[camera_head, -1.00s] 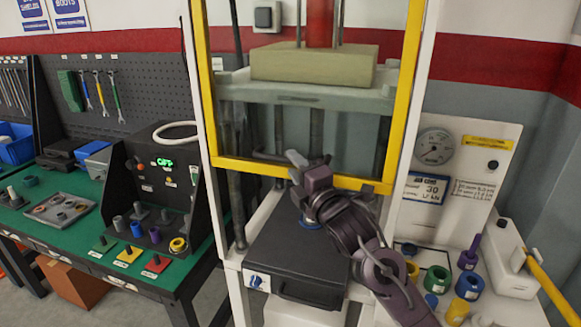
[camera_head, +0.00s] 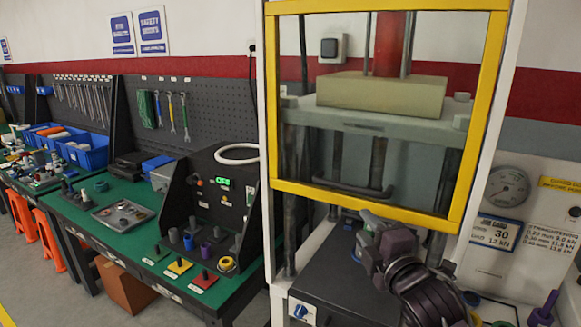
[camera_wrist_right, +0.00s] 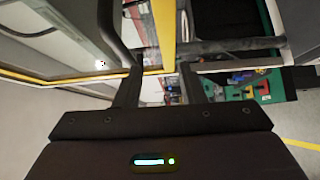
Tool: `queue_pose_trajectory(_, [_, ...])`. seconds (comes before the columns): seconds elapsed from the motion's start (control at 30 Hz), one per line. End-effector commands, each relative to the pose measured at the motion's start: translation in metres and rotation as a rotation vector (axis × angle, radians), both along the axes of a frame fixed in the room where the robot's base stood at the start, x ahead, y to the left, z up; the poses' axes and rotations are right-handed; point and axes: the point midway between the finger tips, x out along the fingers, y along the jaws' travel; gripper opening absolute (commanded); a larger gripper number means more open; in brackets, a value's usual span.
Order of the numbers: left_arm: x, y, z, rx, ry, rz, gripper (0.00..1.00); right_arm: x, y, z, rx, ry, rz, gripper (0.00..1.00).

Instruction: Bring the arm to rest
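My right arm (camera_head: 435,292) comes in from the lower right of the head view, in front of the press. Its gripper (camera_head: 372,220) is just below the yellow lower bar of the press guard (camera_head: 345,200). In the right wrist view the two fingers of the right gripper (camera_wrist_right: 160,80) stand apart, with no object seen between them. Whether the gripper touches the guard cannot be told. My left arm and gripper are not in view.
A dark box-like unit (camera_head: 335,280) lies below the guard. A green bench (camera_head: 130,215) with a black control box (camera_head: 205,180) and a grey tray (camera_head: 122,217) stands to the left. A gauge panel (camera_head: 508,187) is at the right. Orange stools (camera_head: 48,238) stand at far left.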

Motion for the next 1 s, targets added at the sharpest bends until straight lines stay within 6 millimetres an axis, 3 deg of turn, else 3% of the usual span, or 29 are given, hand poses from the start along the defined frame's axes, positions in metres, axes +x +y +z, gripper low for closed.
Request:
queue_pose_trajectory(0.03, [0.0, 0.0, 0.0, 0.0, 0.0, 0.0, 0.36, -0.009, 0.001, -0.03, 0.09, 0.103, -0.023, 0.36])
queue_pose_trajectory(0.2, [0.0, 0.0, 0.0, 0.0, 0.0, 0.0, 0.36, -0.068, -0.001, -0.138, 0.487, 0.525, -0.214, 0.36])
queue_pose_trajectory(0.3, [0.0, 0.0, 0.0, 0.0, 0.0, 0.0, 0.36, -0.109, -0.002, -0.184, 0.675, 0.719, -0.358, 0.36])
queue_pose_trajectory(0.5, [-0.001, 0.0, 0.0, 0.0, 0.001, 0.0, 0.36, -0.179, -0.002, -0.238, 0.921, 0.971, -0.626, 0.36])
queue_pose_trajectory(0.77, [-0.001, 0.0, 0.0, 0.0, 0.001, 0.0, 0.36, -0.262, 0.001, -0.273, 1.123, 1.184, -0.967, 0.36])
queue_pose_trajectory(1.0, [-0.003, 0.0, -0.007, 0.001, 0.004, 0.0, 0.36, -0.246, 0.003, -0.352, 1.11, 1.204, -0.986, 0.36])
